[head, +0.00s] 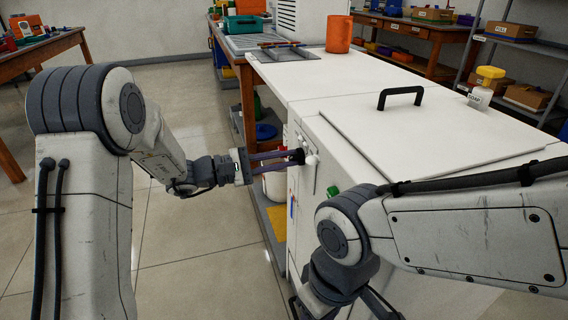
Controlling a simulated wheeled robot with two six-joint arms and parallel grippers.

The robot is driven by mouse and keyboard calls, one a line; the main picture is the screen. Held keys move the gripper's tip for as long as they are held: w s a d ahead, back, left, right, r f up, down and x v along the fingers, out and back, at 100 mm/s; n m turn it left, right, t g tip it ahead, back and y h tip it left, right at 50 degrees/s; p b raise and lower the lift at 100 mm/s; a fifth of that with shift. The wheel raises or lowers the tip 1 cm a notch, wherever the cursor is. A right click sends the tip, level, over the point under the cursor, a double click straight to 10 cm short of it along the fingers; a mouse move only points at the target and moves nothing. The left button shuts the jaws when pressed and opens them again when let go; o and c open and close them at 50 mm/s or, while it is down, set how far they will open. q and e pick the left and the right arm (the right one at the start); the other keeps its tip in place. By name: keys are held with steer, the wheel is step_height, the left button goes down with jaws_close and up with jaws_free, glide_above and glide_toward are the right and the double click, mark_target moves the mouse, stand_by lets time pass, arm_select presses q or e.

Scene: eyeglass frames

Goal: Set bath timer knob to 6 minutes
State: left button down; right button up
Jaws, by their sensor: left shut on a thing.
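A white bath unit (345,110) with a hinged lid and a black handle (400,96) stands in front of me. On its left side face is a small panel with a knob (311,160). My left gripper (298,156) reaches in from the left with its fingers at this panel, shut on the knob. The fingers and the steep angle hide most of the knob, and no dial marks can be read. A green button (333,190) sits on the same face, nearer me.
An orange container (339,34) and a tray (289,53) are on the counter behind the unit. A yellow-capped bottle (482,88) stands at the right. A white bucket (274,184) is below the left gripper. Open floor lies to the left.

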arm_select(q)
steer(key=shift+a+f, duration=0.1)
steer(key=shift+f, duration=0.05)
steer(key=c, duration=0.9)
jaws_free()
steer(key=shift+o, duration=0.2)
steer(key=shift+s+a, duration=0.1)
steer(key=shift+a, duration=0.3)
steer(key=p+v, duration=0.2)
steer(key=v, duration=0.7)
steer(key=shift+s+a, duration=0.15)
steer(key=shift+a, duration=0.1)
